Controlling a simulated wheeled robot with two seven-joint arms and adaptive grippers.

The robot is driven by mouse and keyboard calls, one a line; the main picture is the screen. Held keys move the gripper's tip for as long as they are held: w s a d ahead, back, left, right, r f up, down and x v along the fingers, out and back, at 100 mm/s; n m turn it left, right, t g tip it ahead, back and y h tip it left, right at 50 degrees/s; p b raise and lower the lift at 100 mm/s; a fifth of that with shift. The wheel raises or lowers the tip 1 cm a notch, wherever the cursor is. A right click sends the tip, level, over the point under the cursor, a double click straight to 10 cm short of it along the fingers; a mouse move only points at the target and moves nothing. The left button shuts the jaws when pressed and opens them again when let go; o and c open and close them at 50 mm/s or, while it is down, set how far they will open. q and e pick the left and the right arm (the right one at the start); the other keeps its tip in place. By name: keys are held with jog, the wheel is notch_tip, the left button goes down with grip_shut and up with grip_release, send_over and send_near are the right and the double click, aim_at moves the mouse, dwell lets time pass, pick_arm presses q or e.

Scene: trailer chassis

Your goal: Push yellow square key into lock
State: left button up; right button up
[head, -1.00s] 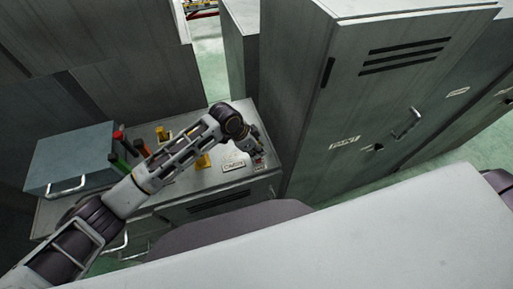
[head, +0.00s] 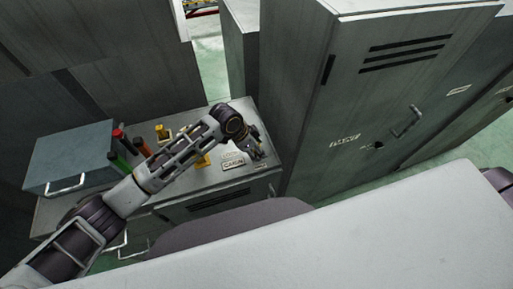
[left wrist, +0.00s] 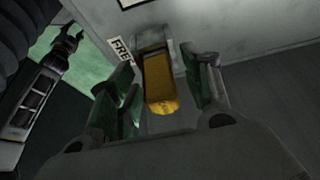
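In the left wrist view a yellow block-shaped key (left wrist: 160,84) lies between the two green-padded fingers of my left gripper (left wrist: 160,88). A dark gap shows on each side of the key, so the fingers look open around it. A grey metal piece (left wrist: 150,38), possibly the lock, touches the key's far end; how deep the key sits in it I cannot tell. In the head view the left gripper (head: 254,150) is low over the right end of the cabinet top and hides the key.
The low cabinet's top (head: 222,176) carries a CABIN label (head: 233,163), another yellow piece (head: 203,161), several coloured cylinders and a blue-grey box (head: 70,158). A tall grey locker (head: 350,110) stands close to the right of the gripper. A white surface (head: 330,245) fills the foreground.

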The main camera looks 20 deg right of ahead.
pick_arm(q)
jog(key=shift+r, duration=0.1)
jog(key=v, duration=1.2)
dwell(1.3)
